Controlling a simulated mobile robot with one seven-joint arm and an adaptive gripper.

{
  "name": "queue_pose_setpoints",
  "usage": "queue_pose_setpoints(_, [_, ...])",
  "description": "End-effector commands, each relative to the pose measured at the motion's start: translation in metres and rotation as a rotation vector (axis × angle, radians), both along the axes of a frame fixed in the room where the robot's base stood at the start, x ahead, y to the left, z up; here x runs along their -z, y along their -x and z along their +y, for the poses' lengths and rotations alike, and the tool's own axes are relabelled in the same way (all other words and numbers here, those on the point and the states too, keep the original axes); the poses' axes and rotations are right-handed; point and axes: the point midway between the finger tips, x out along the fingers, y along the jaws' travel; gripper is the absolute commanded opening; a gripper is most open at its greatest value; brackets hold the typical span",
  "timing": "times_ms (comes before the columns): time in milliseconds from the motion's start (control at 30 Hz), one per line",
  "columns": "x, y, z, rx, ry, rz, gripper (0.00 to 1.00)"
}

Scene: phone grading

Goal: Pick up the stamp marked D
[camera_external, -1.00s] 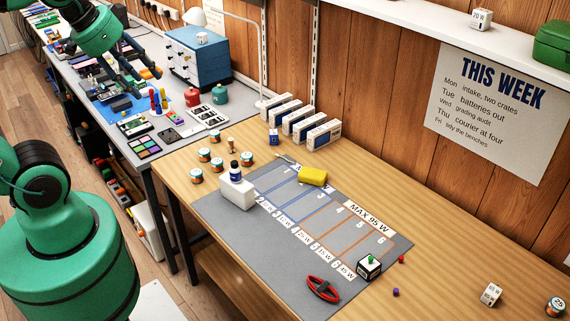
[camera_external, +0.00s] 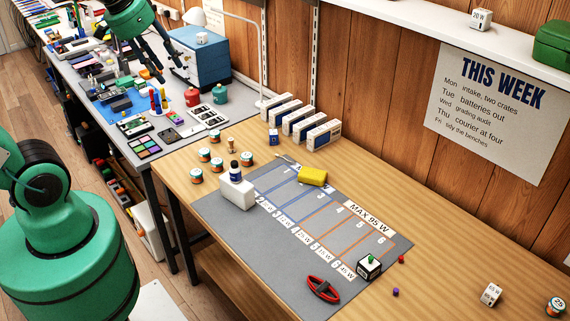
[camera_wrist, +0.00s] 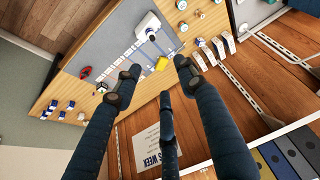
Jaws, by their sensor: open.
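No letter D can be read on anything, so I cannot tell which thing is the stamp marked D. Small upright red, yellow and blue pieces (camera_external: 158,100) stand by a blue mat on the left bench. A small tan upright piece (camera_external: 230,145) stands among the jars on the wooden table. A dark cube with a green top (camera_external: 369,266) sits at the grey mat's right corner. My gripper (camera_external: 165,70) is above the left bench, apart from these things. In the wrist view my gripper (camera_wrist: 158,84) has its fingers spread, with nothing between them.
The grey mat (camera_external: 285,262) bears a yellow block (camera_external: 312,176), a white box (camera_external: 237,193) and a red oval tool (camera_external: 323,289). Several white-and-blue boxes (camera_external: 298,122) stand along the wall. A blue drawer cabinet (camera_external: 205,58) and lamp stand near my gripper.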

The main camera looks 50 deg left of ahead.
Motion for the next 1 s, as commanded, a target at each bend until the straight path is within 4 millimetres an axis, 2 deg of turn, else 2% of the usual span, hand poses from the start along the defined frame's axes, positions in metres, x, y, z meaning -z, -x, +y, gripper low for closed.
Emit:
queue_pose_setpoints(100, [0.005,-0.03,0.01,-0.027,0.005,0.034,0.41])
queue_pose_setpoints(467, [0.036,-0.114,0.044,-0.106,0.021,0.119,0.41])
queue_pose_setpoints(733, [0.077,-0.173,0.076,-0.166,0.035,0.182,0.41])
queue_pose_setpoints(1000, [0.133,-0.224,0.112,-0.225,0.051,0.246,0.41])
